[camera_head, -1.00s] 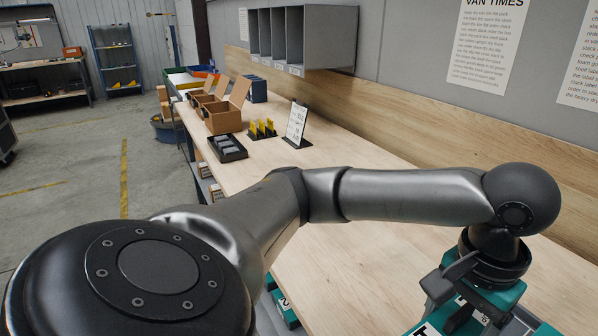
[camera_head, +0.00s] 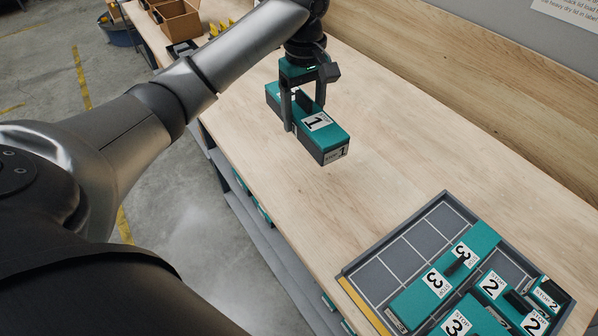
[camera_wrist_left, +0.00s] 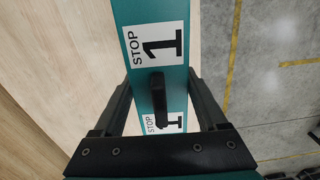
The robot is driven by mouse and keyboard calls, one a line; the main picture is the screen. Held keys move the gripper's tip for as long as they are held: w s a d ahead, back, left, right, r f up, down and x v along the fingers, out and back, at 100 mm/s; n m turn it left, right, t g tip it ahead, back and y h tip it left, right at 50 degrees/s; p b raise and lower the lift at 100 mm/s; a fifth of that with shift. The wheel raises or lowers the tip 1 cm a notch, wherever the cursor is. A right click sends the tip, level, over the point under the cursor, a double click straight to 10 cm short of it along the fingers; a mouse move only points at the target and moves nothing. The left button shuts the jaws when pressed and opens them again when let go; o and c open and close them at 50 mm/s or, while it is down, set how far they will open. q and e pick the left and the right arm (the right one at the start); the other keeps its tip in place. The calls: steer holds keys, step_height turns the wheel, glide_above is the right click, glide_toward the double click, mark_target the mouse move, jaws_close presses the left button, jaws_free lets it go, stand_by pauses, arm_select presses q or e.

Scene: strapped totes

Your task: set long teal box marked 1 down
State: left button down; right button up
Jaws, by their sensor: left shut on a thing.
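The long teal box marked 1 (camera_head: 318,135) has a dark lower body, white labels and a black handle on top. My left gripper (camera_head: 303,104) is shut on it, with fingers coming down on both sides near its middle. In the head view the box is over the bench top, left of the tray; I cannot tell whether it touches the wood. In the left wrist view the box (camera_wrist_left: 153,85) runs up between the fingers (camera_wrist_left: 160,110), with bench on its left and floor on its right. My right gripper is not in view.
A grey divided tray (camera_head: 372,259) at the lower right holds several teal boxes marked 2 and 3; its left compartments are empty. The wooden bench top (camera_head: 400,130) between the held box and tray is clear. A brown carton (camera_head: 176,19) stands at the far end.

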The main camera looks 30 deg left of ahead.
arm_select(q)
steer(key=shift+a+n, duration=0.3)
steer(key=shift+a, duration=0.05)
steer(key=b, duration=0.2)
glide_above(300, 184)
step_height(300, 184, down, 15)
steer(key=shift+r, duration=0.1)
steer(key=shift+f+b, duration=0.6)
steer(key=shift+f, duration=2)
jaws_free()
steer(key=shift+f, duration=0.15)
step_height(300, 184, up, 12)
steer(key=p, duration=0.2)
